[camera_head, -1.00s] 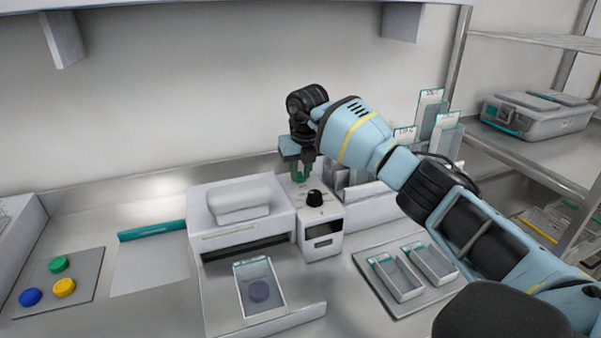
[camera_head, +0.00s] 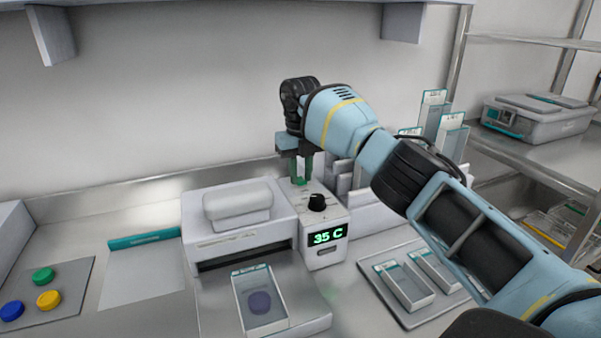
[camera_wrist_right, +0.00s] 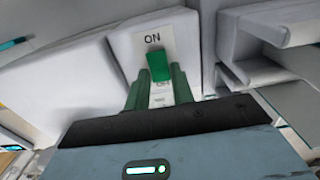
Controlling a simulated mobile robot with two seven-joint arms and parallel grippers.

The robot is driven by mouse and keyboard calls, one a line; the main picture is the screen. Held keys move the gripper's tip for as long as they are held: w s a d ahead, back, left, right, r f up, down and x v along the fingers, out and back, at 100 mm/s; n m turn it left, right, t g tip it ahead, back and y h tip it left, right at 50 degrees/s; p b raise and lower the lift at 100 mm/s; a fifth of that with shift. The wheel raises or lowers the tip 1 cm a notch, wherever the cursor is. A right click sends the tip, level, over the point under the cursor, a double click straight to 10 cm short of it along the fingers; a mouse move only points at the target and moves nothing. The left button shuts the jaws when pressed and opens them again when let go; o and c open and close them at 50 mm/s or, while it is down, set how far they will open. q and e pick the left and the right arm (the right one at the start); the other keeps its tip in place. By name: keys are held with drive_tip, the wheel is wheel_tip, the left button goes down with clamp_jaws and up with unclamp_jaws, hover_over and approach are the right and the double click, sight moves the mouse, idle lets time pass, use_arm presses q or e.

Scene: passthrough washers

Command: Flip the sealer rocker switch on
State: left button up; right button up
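The sealer (camera_head: 322,222) is a white box with a black knob (camera_head: 317,203) and a display (camera_head: 328,236) lit green with "35 C". Its green rocker switch (camera_wrist_right: 158,67) shows in the right wrist view, just below the "ON" label; the lower label is partly hidden. My right gripper (camera_head: 300,180) points down over the sealer's back part. In the right wrist view its green fingers (camera_wrist_right: 158,85) stand a little apart, close to the switch, with the label plate visible between them. I cannot tell whether they touch the switch. My left gripper is not in view.
An open drawer (camera_head: 305,303) holds a clear-windowed pouch tray (camera_head: 240,300) with a purple disc. A tray (camera_head: 405,312) with two pouches lies at right. Upright pouches (camera_head: 450,140) stand behind my arm. Coloured discs lie on a mat (camera_head: 75,290) at left.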

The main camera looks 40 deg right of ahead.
sight(300, 180)
drive_tip(key=o, duration=0.4)
drive_tip(key=shift+c, duration=0.2)
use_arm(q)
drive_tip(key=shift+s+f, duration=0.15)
use_arm(e)
drive_tip(key=shift+r, duration=0.3)
wheel_tip(300, 180, up, 6)
drive_tip(key=shift+f+b, duration=0.2)
drive_tip(key=shift+b, duration=0.3)
drive_tip(key=shift+r, duration=0.65)
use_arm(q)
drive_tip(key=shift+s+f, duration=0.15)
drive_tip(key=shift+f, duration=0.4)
use_arm(e)
drive_tip(key=shift+r, duration=0.15)
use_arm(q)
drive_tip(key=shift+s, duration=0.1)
